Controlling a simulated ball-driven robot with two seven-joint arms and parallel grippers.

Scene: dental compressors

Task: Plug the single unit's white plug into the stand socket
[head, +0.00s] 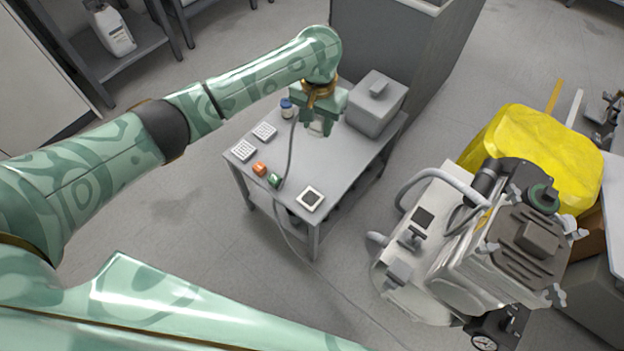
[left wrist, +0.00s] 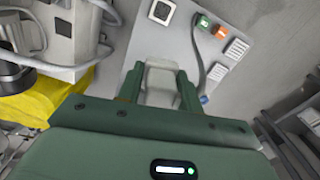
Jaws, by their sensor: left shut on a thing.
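My left gripper (head: 318,122) is over the far part of the grey table (head: 335,160). It is shut on a pale, blocky thing that looks like the white plug (left wrist: 160,80), seen between the fingers (left wrist: 160,92) in the left wrist view. A white square with a dark face (head: 310,198), which looks like the stand socket, is at the table's near corner, apart from the gripper. It also shows in the left wrist view (left wrist: 161,12). The compressor unit (head: 450,240) stands at right. My right gripper is not in view.
A grey box (head: 376,103) stands beside the gripper. A dark cable (head: 290,155) crosses there. The table's middle is clear. A yellow bag (head: 530,145) lies behind the compressor.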

